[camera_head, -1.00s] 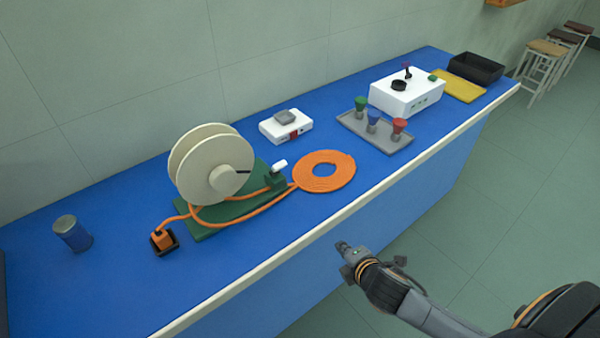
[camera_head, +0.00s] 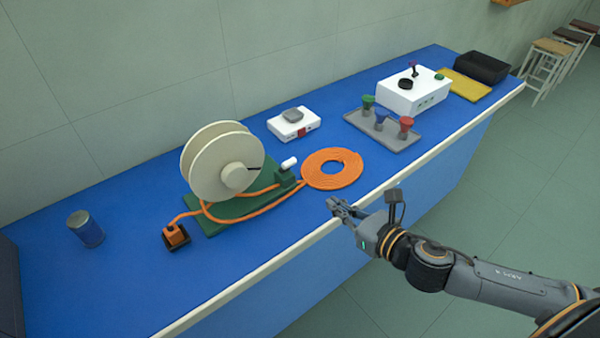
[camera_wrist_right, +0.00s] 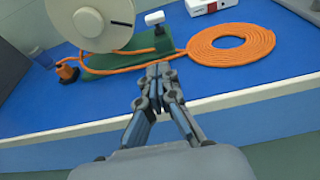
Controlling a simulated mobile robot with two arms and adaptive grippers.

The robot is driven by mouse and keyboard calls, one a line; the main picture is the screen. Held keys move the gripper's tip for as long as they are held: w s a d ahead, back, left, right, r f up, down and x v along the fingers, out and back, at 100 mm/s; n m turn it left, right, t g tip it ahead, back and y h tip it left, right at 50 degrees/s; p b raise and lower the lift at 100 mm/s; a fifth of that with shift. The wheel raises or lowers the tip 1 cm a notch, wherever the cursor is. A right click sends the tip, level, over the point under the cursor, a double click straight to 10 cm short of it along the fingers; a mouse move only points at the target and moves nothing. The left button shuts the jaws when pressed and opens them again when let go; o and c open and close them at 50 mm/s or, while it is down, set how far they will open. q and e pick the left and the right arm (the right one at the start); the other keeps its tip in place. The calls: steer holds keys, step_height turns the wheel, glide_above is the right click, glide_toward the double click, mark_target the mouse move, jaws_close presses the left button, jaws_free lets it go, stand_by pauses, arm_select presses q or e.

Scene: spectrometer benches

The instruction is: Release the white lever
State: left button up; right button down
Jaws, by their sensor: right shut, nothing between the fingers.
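The white lever (camera_head: 289,163) stands at the right end of the green base (camera_head: 225,211) of the cable reel (camera_head: 212,158). It also shows in the right wrist view (camera_wrist_right: 154,17), beyond the fingers. My right gripper (camera_head: 332,203) is shut and empty above the bench's front edge, in front of and to the right of the lever, and apart from it. In the right wrist view its fingertips (camera_wrist_right: 158,67) are together and point toward the green base. My left gripper is not in view.
An orange cable coil (camera_head: 332,169) lies just right of the lever, its cable running to an orange plug (camera_head: 175,236). A white scale (camera_head: 293,123) stands behind.

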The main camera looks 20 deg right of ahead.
steer(key=shift+w, duration=0.1)
steer(key=p, duration=0.2)
glide_toward(287, 166)
steer(key=w+f, duration=0.2)
steer(key=f, duration=0.1)
steer(key=w+f, duration=0.1)
steer(key=shift+f, duration=0.4)
steer(key=shift+w+a+r+p, duration=0.15)
steer(key=shift+w+r+p, duration=0.15)
steer(key=shift+w+p, duration=0.15)
steer(key=shift+w+a+r+p, duration=0.15)
steer(key=shift+w+r+p, duration=0.2)
steer(key=shift+w, duration=0.2)
steer(key=shift+w+a+r, duration=0.2)
steer(key=shift+w+a, duration=0.05)
steer(key=shift+w, duration=0.35)
steer(key=shift+r+p, duration=0.15)
steer(key=shift+p, duration=0.2)
steer(key=shift+w+r, duration=0.1)
